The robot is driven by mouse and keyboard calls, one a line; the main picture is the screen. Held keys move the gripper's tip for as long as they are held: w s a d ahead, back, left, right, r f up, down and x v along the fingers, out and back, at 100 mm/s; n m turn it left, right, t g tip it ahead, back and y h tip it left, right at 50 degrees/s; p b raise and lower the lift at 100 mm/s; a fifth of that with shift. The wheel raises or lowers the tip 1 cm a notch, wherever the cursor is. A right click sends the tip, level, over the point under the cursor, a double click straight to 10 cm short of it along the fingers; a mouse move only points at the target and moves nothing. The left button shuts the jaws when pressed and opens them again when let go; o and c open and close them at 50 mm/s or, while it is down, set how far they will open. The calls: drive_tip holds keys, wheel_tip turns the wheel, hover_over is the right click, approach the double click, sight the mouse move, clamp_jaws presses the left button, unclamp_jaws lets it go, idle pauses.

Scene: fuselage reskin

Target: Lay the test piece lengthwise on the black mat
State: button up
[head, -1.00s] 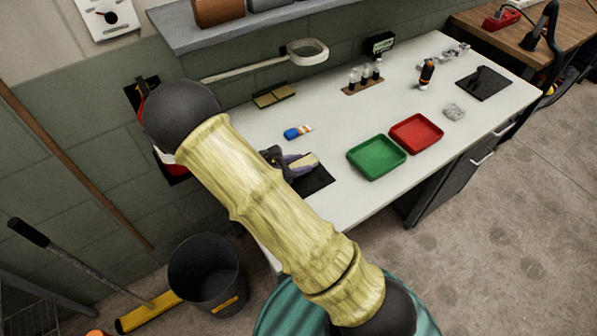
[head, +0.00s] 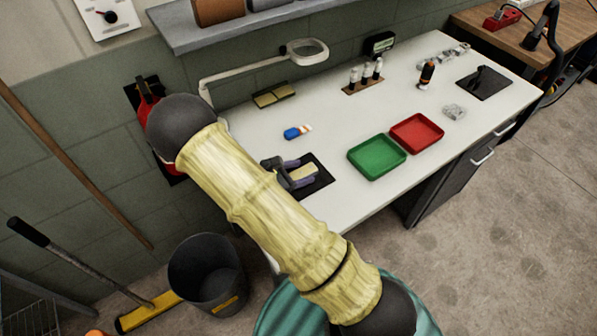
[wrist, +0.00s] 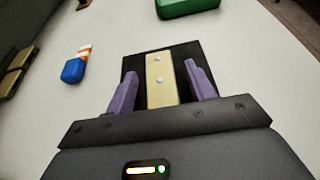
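The test piece (wrist: 160,88) is a pale yellow strip with two light round dots along it. In the wrist view it lies over the black mat (wrist: 183,53), its length running along the mat's long direction. It also shows in the head view (head: 304,173), over the mat (head: 322,178) near the bench's front edge. My gripper (wrist: 162,68) is open, its purple fingers on either side of the strip with a gap at each side. The near end of the strip is hidden behind the gripper body.
A blue and orange tube (head: 297,132) lies behind the mat. A green tray (head: 377,157) and a red tray (head: 417,133) stand to the right. A lamp with a ring head (head: 306,52) stands at the back. White bench top is clear between them.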

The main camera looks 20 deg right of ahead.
drive_tip(key=shift+r, duration=0.2)
drive_tip(key=v, duration=1.2)
drive_tip(key=shift+s+d+r+m+g+y, duration=0.2)
drive_tip(key=shift+d+m+g+y, duration=0.1)
drive_tip(key=shift+d, duration=0.1)
drive_tip(key=s+d+m+g+y, duration=0.1)
drive_tip(key=s+d+m, duration=0.1)
drive_tip(key=s+d+r+m+g+y, duration=0.1)
drive_tip(key=s+d+m+g+y, duration=0.1)
drive_tip(key=m, duration=0.1)
drive_tip(key=shift+d+g, duration=0.3)
drive_tip(key=s+d+r+m+t+y, duration=0.2)
drive_tip(key=s+d+r+m+y, duration=0.3)
drive_tip(key=m, duration=1.1)
wheel_tip(320, 180, up, 3)
drive_tip(key=s+y, duration=0.1)
drive_tip(key=y, duration=0.3)
drive_tip(key=shift+s+t, duration=0.3)
